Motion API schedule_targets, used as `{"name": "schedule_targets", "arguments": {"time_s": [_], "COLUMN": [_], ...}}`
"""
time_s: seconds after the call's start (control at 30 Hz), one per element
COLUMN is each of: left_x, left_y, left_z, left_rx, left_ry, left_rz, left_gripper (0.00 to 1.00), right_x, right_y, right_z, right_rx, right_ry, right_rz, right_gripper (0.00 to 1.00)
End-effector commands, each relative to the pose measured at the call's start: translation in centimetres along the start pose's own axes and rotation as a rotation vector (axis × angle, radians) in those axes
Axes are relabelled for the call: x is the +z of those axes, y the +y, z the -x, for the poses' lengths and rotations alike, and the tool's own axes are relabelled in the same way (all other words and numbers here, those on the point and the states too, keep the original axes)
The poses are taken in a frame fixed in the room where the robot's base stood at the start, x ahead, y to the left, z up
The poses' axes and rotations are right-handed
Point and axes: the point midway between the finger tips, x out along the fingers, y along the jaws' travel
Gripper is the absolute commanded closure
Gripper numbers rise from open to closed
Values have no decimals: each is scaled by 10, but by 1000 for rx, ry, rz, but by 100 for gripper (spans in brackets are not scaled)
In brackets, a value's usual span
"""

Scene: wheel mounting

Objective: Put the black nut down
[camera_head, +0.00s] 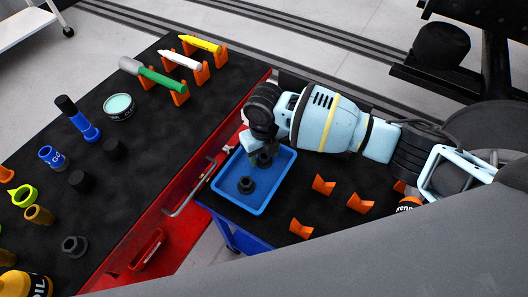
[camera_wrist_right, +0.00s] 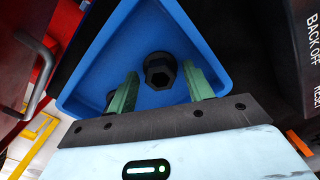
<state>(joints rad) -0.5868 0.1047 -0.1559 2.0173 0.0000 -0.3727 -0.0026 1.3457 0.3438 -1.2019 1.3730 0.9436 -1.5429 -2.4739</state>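My right gripper (camera_head: 256,149) reaches from the right over the blue tray (camera_head: 233,203). In the right wrist view its two green fingers (camera_wrist_right: 160,73) stand apart, and a black nut (camera_wrist_right: 160,70) shows between and beyond them with clear gaps on both sides. In the head view a black nut (camera_head: 246,185) lies in the tray, nearer the front than the gripper. A second dark, nut-like piece (camera_head: 265,157) shows in the tray close beside the fingers. I cannot tell which of the two the wrist view shows. My left gripper is out of view.
Orange holders (camera_head: 323,185) stand right of the tray. A red cabinet (camera_head: 160,225) with a metal handle borders it on the left. The black worktop (camera_head: 130,160) carries markers, bottles, caps and another dark nut (camera_head: 75,245).

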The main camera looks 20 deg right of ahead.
Motion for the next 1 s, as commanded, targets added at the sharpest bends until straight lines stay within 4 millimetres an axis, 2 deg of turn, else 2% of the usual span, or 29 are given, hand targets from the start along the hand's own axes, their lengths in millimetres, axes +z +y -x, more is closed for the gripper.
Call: {"name": "schedule_targets", "arguments": {"time_s": [0.23, 0.37, 0.8, 1.0], "left_x": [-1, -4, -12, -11], "left_y": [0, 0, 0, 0], "left_z": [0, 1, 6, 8], "left_rx": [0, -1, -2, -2], "left_ry": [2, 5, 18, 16], "left_rz": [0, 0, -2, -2], "left_gripper": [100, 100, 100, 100], "right_x": [0, 1, 1, 0], "right_y": [0, 0, 0, 0], "right_z": [2, 14, 97, 118], "right_rx": [0, 1, 0, 1], "right_ry": [-1, -3, -4, -1], "right_rz": [0, 0, 0, 1], "right_gripper": [49, 49, 49, 49]}}
